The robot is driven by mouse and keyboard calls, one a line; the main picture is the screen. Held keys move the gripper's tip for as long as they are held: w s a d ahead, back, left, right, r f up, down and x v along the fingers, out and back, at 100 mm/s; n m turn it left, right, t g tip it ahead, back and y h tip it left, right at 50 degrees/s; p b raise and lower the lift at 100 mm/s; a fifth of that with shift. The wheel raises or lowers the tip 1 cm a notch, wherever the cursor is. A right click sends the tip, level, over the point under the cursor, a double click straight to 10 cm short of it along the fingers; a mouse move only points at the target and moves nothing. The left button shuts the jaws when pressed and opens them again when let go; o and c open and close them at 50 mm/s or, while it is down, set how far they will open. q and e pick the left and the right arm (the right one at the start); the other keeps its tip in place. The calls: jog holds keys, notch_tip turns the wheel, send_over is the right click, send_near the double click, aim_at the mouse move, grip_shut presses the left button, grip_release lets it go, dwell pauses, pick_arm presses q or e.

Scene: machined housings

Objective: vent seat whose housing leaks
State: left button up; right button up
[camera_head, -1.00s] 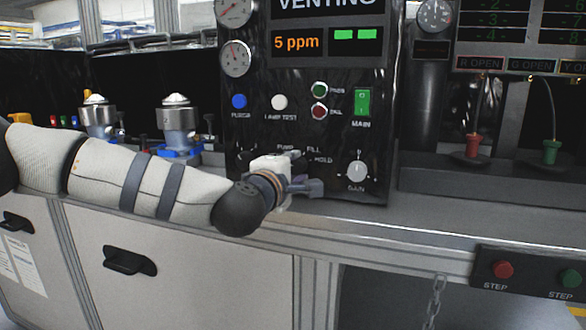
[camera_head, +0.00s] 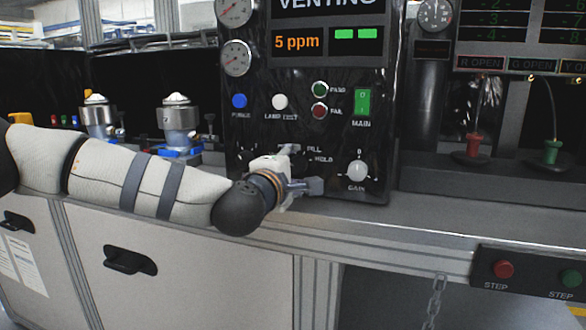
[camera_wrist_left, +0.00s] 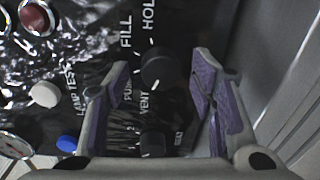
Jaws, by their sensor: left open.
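The black test panel (camera_head: 335,140) reads VENTING and 5 ppm, with two green bars lit. Its selector knob (camera_wrist_left: 157,68) is ringed by the words PUMP, FILL, HOLD and VENT in the left wrist view. I cannot read its pointer with certainty. My left gripper (camera_head: 307,187) is low in front of the panel; in the left wrist view its open fingers (camera_wrist_left: 160,90) frame the selector with nothing clearly held between them. Two silver housings (camera_head: 98,117) (camera_head: 179,120) stand on the bench at left; the nearer has blue parts at its base. My right gripper is not in view.
A second black knob (camera_wrist_left: 153,143) lies below the selector in the left wrist view. The gain knob (camera_head: 357,170) and green main switch (camera_head: 362,102) are right of my gripper. Red (camera_head: 473,147) and green (camera_head: 551,151) fittings stand farther right. The bench front is clear.

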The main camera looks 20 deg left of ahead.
pick_arm(q)
jog(key=s, duration=1.2)
jog(key=shift+a+r, duration=0.2)
jog(key=shift+r, duration=0.2)
jog(key=s+d+f+m+g+h, duration=0.1)
jog(key=s+d+f+m+g, duration=0.2)
jog(key=f, duration=0.7)
jog(key=s+f+m+g+h, duration=0.1)
jog(key=s+f+m+g, duration=0.3)
jog(key=f, duration=0.7)
jog(key=s+d+f+m+g, duration=0.25)
jog(key=s+f, duration=0.25)
jog(key=f, duration=0.5)
jog(key=s+a+f+m+g+y, duration=0.1)
jog(key=s+a+f+m+g, duration=0.2)
jog(key=s, duration=0.5)
jog(key=s+a+f+m+g, duration=0.2)
jog(key=s+f, duration=0.4)
jog(key=s, duration=0.3)
jog(key=s+a+f+m+g+y, duration=0.1)
jog(key=s+a+f+m+g, duration=0.2)
jog(key=s, duration=0.6)
jog(key=shift+a+f+m+g+y, duration=0.35)
jog(key=shift+a+f+g, duration=0.2)
jog(key=shift+a+f, duration=0.5)
jog(key=shift+r, duration=0.1)
